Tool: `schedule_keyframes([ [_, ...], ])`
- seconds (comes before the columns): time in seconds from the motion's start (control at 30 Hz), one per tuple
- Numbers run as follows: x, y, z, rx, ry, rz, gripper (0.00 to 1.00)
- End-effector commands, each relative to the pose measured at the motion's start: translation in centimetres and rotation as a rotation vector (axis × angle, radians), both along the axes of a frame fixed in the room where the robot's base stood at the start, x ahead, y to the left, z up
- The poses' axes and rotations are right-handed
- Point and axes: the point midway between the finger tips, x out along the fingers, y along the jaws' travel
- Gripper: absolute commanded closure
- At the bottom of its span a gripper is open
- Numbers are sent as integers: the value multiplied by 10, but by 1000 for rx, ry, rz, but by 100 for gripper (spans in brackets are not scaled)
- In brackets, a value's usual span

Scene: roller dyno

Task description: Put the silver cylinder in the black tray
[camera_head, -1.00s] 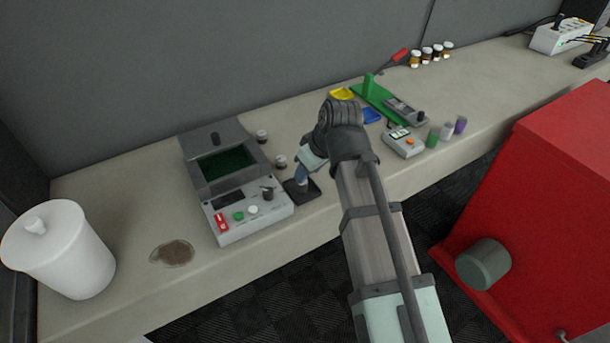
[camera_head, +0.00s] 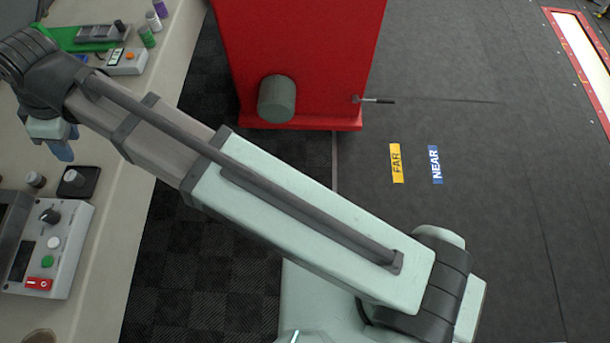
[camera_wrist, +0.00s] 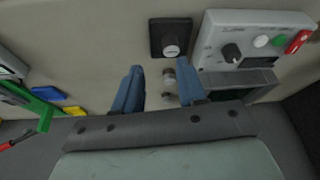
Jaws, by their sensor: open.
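A silver cylinder (camera_head: 74,177) stands upright on the small black tray (camera_head: 88,190) on the bench. In the wrist view the same cylinder (camera_wrist: 172,49) is on the tray (camera_wrist: 157,27), with bare tray around it. My gripper (camera_head: 61,147) is open and empty, apart from the tray and above the bench. In the wrist view the blue fingers (camera_wrist: 160,78) are spread, with nothing held between them.
A grey control box (camera_head: 55,245) with knob and buttons stands close to the tray. A green board (camera_head: 70,38), a small meter (camera_head: 127,61) and coloured cylinders (camera_head: 147,37) are farther along the bench. A red cabinet (camera_head: 300,50) stands across the dark floor.

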Motion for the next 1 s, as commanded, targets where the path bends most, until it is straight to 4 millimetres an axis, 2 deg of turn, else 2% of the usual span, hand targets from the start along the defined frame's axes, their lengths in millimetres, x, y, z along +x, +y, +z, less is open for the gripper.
schedule_keyframes([
  [0.2,60,-35,-72,-80,35,-151,59],
  [0.47,118,-89,-153,-169,81,-327,59],
  [0.7,165,-161,-235,-263,134,-513,59],
  [1.0,194,-264,-329,-378,211,-740,59],
])
